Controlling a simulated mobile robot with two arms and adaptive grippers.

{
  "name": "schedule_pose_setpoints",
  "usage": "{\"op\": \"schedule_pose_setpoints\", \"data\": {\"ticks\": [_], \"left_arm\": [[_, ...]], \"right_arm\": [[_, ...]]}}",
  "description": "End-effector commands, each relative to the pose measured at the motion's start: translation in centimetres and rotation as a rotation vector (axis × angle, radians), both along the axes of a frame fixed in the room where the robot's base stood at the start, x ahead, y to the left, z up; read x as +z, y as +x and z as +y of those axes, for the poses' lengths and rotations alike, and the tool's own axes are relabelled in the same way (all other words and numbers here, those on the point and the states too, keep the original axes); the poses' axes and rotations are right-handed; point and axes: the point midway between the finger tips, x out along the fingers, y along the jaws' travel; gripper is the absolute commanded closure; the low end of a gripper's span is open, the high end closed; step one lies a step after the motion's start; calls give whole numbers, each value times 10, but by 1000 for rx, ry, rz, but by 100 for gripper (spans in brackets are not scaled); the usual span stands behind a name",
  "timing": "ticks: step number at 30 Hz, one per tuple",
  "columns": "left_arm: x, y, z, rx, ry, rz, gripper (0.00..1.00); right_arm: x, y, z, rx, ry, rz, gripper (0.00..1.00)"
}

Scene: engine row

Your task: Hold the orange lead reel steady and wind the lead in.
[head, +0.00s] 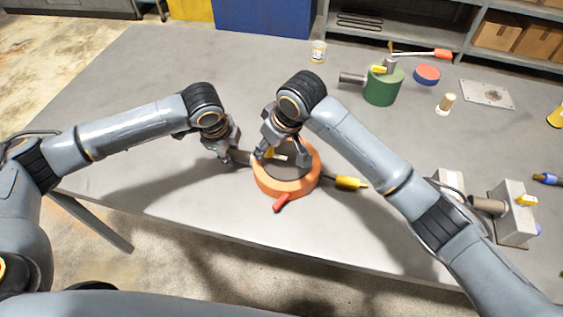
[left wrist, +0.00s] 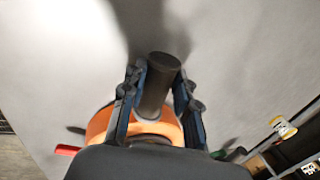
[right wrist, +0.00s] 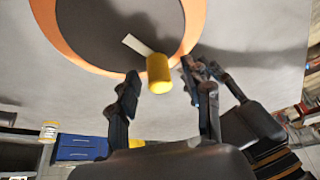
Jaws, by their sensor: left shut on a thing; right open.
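The orange lead reel (head: 270,187) lies flat near the table's front edge, with a dark hub. A dark cylindrical handle (left wrist: 158,85) sticks out of its left side. My left gripper (head: 230,155) is shut on that handle; its fingers sit on both sides of it in the left wrist view. A pale crank bar with a yellow knob (right wrist: 159,74) lies across the hub. My right gripper (head: 281,155) is over the reel, open, with the knob in front of and between its spread fingers. A yellow plug (head: 348,183) shows at the reel's right, a red piece (head: 282,202) at its front.
A grey box device (head: 513,215) stands to the right, partly behind my right arm. A green cylinder (head: 383,86), a red-and-blue disc (head: 427,74), a metal plate (head: 487,94) and a small jar (head: 318,52) stand farther back. The table left of the reel is clear.

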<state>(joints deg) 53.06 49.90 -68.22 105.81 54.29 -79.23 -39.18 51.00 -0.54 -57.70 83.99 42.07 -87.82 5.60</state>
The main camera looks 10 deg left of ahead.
Motion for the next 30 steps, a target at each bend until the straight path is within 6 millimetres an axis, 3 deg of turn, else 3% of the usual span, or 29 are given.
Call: {"op": "schedule_pose_setpoints", "data": {"ticks": [5,21,30], "left_arm": [[0,0,-1,0,-2,-1,100],[0,0,-1,0,-2,-1,100],[0,0,-1,-1,-2,-1,100]], "right_arm": [[8,1,0,0,0,-1,51],[62,1,0,-2,1,-2,51],[71,1,0,-1,0,0,51]]}}
